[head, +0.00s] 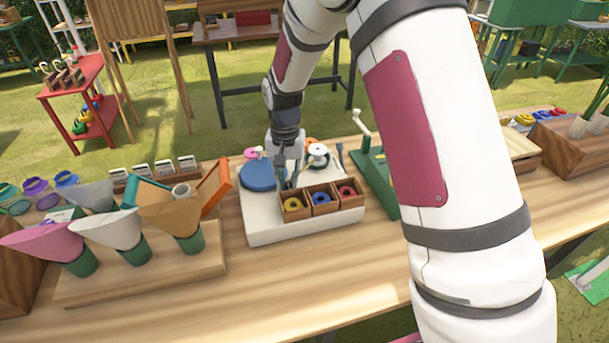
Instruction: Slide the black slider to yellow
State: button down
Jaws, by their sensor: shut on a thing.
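A white board (262,230) lies on the wooden table and carries a row of three small wooden boxes. The left box holds a yellow ring (293,204), the middle one a blue ring (321,198), the right one a red ring (347,192). My gripper (289,184) points down at the board, just behind the yellow ring's box. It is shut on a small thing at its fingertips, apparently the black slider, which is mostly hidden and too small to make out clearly.
A blue disc (258,174) lies left of my gripper, and a white spool (318,152) stands to the right. A green stand with a crank (377,180) is right of the board. Paper cones (108,230) stand on a wooden block at left. The front table is clear.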

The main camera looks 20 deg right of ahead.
aim_at(285, 183)
jog(key=shift+a, duration=0.3)
jog(key=c, duration=1.5)
grip_release()
jog(key=shift+a, duration=0.1)
jog(key=shift+o, duration=0.2)
notch_tip(285, 183, up, 12)
